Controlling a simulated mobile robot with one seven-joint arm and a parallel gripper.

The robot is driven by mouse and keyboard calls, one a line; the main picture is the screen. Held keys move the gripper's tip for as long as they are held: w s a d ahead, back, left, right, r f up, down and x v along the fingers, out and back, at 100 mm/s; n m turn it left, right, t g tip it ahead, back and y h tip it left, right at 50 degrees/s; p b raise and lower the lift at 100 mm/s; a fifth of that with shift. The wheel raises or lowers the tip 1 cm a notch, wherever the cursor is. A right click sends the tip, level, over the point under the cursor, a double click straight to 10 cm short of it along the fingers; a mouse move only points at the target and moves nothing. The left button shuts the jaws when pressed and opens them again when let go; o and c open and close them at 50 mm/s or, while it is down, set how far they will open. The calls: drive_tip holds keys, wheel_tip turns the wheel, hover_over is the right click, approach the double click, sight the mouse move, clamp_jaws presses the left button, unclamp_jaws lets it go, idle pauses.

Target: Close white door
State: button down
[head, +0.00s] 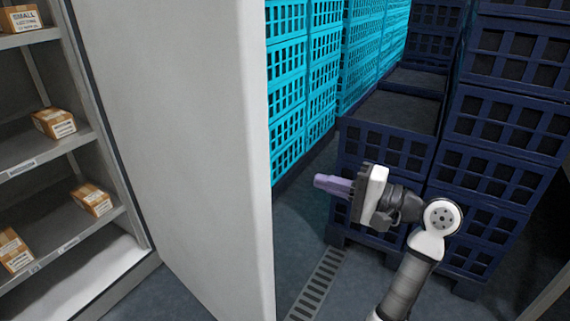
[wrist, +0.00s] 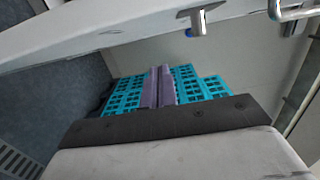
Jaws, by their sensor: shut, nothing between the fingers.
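The white door (head: 175,130) stands open in the head view, swung out from a shelved cabinet (head: 148,262) on the left. Its free edge faces the middle of the picture. My gripper (head: 320,182) is to the right of that edge, apart from it, with its purple fingers pointing left towards the door. The fingers are shut and empty. In the wrist view my gripper (wrist: 160,74) shows the two fingers side by side. A pale panel with metal fittings crosses the top there; I cannot tell if it is the door.
Small cartons (head: 54,123) lie on the cabinet shelves. Turquoise crates (head: 288,95) are stacked behind the door, and dark blue crates (head: 495,165) stand behind and right of my arm. A floor drain grate (head: 318,285) runs along the clear floor between door and arm.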

sight(271, 177)
drive_tip(key=w+a, duration=0.1)
drive_tip(key=a, duration=0.2)
drive_tip(key=w+a+p, duration=0.1)
drive_tip(key=a, duration=0.3)
drive_tip(key=w+a+p, duration=0.1)
drive_tip(key=a, duration=0.3)
drive_tip(key=shift+a, duration=0.1)
idle(0.4)
